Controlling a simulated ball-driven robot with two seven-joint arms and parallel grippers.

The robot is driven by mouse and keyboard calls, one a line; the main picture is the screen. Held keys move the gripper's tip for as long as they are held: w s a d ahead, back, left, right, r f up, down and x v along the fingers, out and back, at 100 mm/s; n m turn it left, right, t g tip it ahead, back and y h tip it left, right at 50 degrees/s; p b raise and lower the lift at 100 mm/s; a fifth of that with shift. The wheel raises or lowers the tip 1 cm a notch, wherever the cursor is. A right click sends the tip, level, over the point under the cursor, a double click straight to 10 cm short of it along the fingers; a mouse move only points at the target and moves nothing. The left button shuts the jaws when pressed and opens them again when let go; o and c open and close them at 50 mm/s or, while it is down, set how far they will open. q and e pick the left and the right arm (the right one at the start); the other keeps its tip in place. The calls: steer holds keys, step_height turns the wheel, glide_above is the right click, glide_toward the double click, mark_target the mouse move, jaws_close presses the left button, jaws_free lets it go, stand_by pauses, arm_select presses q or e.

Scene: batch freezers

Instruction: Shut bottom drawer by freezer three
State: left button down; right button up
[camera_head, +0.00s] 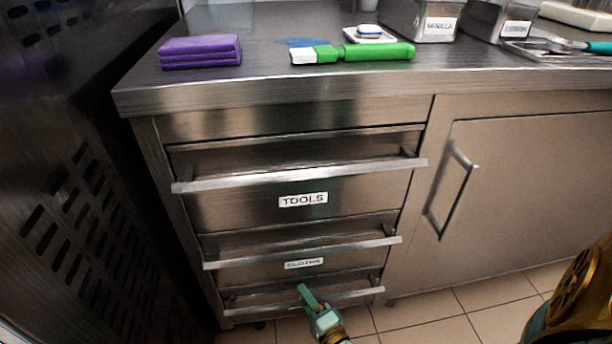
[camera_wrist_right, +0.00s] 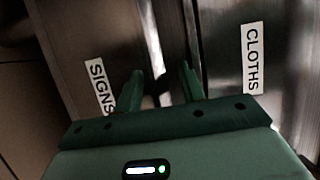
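The steel drawer stack has a TOOLS drawer (camera_head: 250,205) on top, a CLOTHS drawer (camera_head: 255,271) in the middle and the bottom drawer below. The bottom drawer's bar handle (camera_head: 258,308) runs across the lower part of the stack. My right gripper (camera_head: 304,291) is at the middle of this handle. In the right wrist view the bottom drawer front (camera_wrist_right: 85,35) carries a SIGNS label, beside the CLOTHS front. The two green fingers (camera_wrist_right: 163,80) stand apart near a bar; contact is unclear. How far the bottom drawer stands out is hard to tell. My left gripper is out of view.
A steel cabinet door (camera_head: 520,170) with a handle is right of the drawers. A dark slotted panel (camera_head: 70,200) stands at left. The counter holds purple cloths (camera_head: 200,50), a green-handled brush (camera_head: 365,51) and steel bins (camera_head: 420,20). Tiled floor (camera_head: 480,300) shows below.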

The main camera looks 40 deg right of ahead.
steer(key=shift+s, duration=0.1)
steer(key=shift+s+a, duration=0.1)
steer(key=shift+s, duration=0.1)
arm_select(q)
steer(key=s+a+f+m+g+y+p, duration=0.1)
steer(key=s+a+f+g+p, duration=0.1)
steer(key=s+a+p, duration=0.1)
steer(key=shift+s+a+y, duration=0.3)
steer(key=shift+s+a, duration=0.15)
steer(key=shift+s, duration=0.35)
arm_select(e)
steer(key=v, duration=1.5)
steer(key=shift+s, duration=0.35)
